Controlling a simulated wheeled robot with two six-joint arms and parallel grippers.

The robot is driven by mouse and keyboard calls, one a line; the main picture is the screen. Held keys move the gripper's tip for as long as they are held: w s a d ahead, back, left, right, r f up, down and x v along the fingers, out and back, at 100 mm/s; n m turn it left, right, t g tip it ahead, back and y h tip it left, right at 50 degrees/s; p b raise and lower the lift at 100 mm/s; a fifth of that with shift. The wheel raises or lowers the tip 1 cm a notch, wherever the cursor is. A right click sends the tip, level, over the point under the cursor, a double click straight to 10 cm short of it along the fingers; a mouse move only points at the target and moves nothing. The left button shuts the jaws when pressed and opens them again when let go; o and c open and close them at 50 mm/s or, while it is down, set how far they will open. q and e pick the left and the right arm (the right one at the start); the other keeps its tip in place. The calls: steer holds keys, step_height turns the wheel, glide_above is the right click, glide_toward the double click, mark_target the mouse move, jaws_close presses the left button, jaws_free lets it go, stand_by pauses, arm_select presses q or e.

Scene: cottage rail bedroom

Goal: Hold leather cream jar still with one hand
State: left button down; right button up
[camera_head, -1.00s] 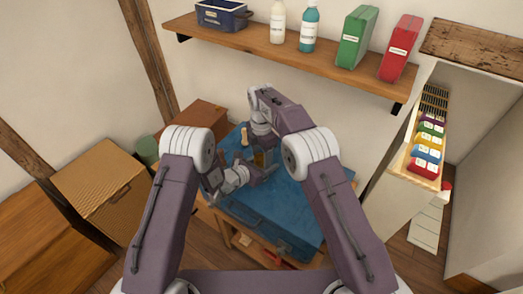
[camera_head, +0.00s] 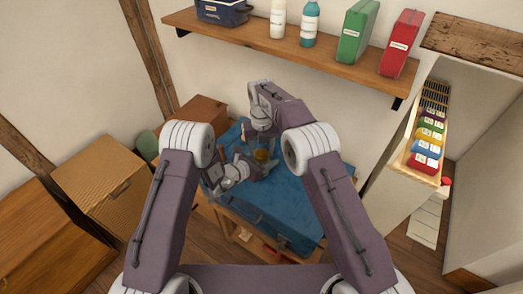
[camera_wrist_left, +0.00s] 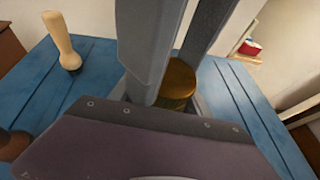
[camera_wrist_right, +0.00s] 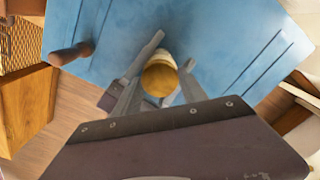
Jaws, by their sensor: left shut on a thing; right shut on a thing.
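The leather cream jar (camera_head: 261,155) stands on the blue table top, amber with a golden lid. The lid also shows in the left wrist view (camera_wrist_left: 181,78) and the right wrist view (camera_wrist_right: 160,77). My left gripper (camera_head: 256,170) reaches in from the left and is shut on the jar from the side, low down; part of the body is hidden. My right gripper (camera_head: 263,146) comes from above, its fingers either side of the lid, shut on the jar's top. The exact finger contact is partly hidden.
A wooden-handled tool (camera_wrist_left: 64,42) stands on the blue top (camera_head: 295,190) beside the jar. A brown knob-like object (camera_wrist_right: 70,54) lies near the edge. A shelf (camera_head: 330,50) with bottles and cases hangs behind. Boxes (camera_head: 100,185) stand at the left.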

steer(key=shift+n, duration=0.3)
steer(key=o, duration=1.5)
steer(key=shift+o, duration=0.2)
steer(key=shift+a, duration=0.15)
step_height(320, 180, up, 5)
steer(key=shift+f, duration=0.2)
steer(key=shift+c, duration=0.4)
